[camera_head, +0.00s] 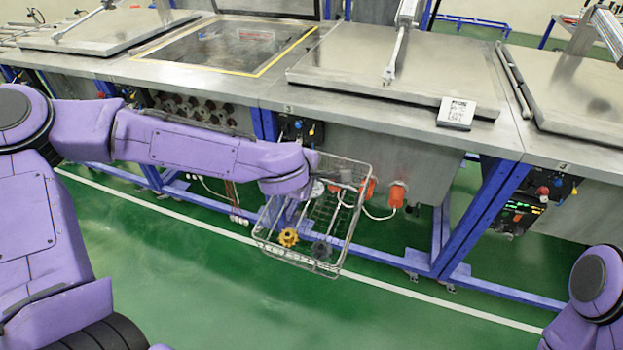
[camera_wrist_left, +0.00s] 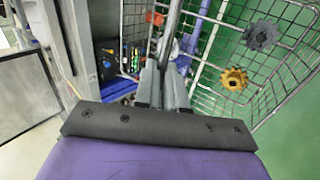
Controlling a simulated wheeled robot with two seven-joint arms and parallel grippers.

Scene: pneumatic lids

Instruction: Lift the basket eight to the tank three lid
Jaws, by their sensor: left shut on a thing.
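A wire basket (camera_head: 342,245) hangs in front of the tanks, tilted, above the green floor. It holds a yellow gear (camera_head: 288,237) and a dark gear (camera_head: 321,250). My left gripper (camera_head: 312,190) is at the basket's upper side, its fingers partly hidden by my arm. In the left wrist view the gripper (camera_wrist_left: 165,75) is shut on a bar of the basket (camera_wrist_left: 290,90). My right gripper is not in view.
Blue frame legs (camera_head: 490,215) stand below. To the left, a tank (camera_head: 225,45) is open. Green floor (camera_head: 240,310) in front is clear.

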